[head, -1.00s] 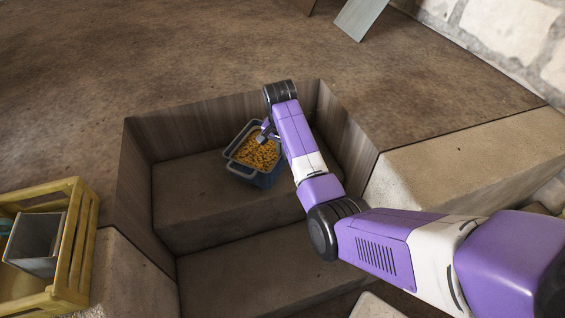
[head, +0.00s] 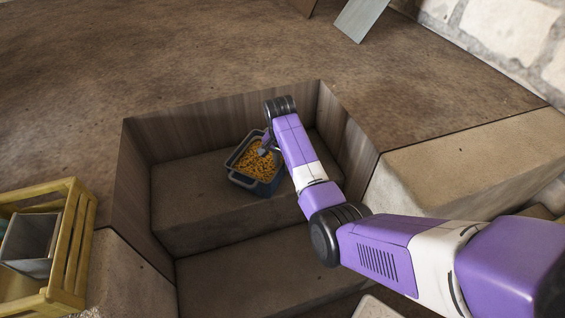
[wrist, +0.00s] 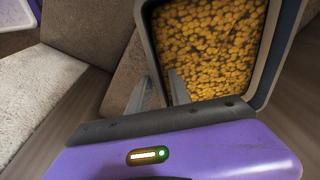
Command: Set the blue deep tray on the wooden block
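The blue deep tray (head: 268,187), full of small orange-yellow pieces, is inside the wood-walled recess, over its upper step. Whether its base touches the step is unclear. My gripper (head: 264,149) is at the tray's far rim. In the wrist view, my gripper's fingers (wrist: 160,88) straddle the tray's wall (wrist: 151,45), one inside and one outside, and look shut on it. I cannot clearly pick out a wooden block.
Wooden walls (head: 215,122) enclose the recess, with an upper step (head: 195,200) and a lower step (head: 240,265). A yellow crate (head: 72,240) holding a grey bin (head: 30,240) stands at left. A pale ledge (head: 465,165) lies right. A grey panel (head: 358,18) is at the top.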

